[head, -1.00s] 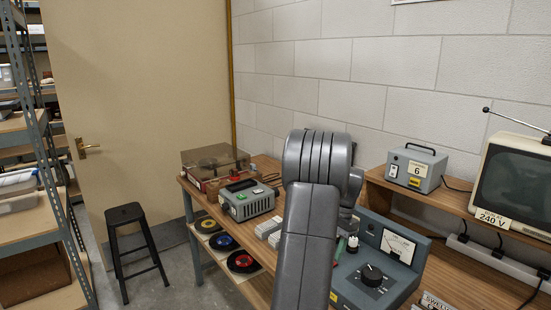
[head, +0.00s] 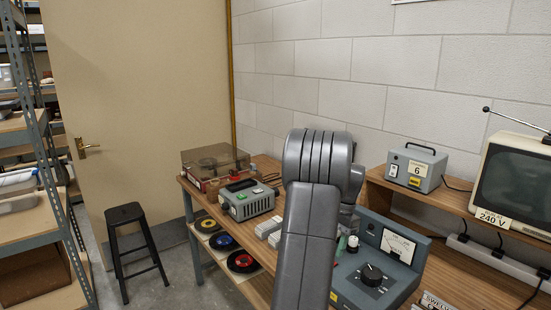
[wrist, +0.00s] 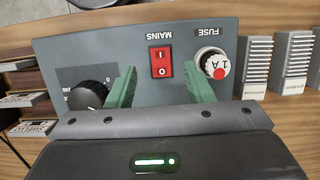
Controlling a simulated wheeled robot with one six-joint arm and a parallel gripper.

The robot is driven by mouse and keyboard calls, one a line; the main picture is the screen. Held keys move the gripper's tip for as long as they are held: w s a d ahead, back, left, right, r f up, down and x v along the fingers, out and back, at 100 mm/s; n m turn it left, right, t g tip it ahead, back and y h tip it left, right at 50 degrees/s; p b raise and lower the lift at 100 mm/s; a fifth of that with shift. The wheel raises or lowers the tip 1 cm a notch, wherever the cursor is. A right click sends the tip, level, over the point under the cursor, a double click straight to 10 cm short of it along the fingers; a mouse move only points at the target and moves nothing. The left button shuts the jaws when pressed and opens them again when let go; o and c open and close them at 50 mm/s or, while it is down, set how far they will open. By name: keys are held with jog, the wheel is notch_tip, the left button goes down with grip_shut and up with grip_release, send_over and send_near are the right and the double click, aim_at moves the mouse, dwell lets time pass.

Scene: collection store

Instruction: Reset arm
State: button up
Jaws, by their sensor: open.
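My gripper (wrist: 161,74) shows in the wrist view with its two green fingers apart and nothing between them. The fingers are over a grey instrument panel (wrist: 210,30), one on each side of a red MAINS rocker switch (wrist: 161,62). I cannot tell whether they touch the panel. A black knob (wrist: 88,95) is beside the left finger, and a fuse holder (wrist: 212,62) with a red-centred cap is beside the right one. In the head view the grey meter unit (head: 392,278) stands on the bench, and my arm hides most of the gripper.
On the bench (head: 262,285) are a grey-green device (head: 247,201) and a record player (head: 213,163). A raised shelf at right holds a grey box (head: 416,168) and a television (head: 516,180). A black stool (head: 128,214) stands by the door (head: 140,120). Metal shelving (head: 40,150) is at left.

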jog(key=x, duration=0.5)
jog(key=shift+a+f, duration=0.1)
jog(key=shift+f, duration=0.15)
jog(key=shift+f+b, duration=0.1)
jog(key=shift+b, duration=0.55)
jog(key=shift+s+a+t+h+b, duration=0.15)
jog(key=shift+t+h+b, duration=0.25)
jog(key=shift+h+b, duration=0.35)
jog(key=t+h+b, duration=0.1)
jog(key=b, duration=0.3)
jog(key=shift+s+a+f, duration=0.1)
jog(key=shift+a, duration=0.05)
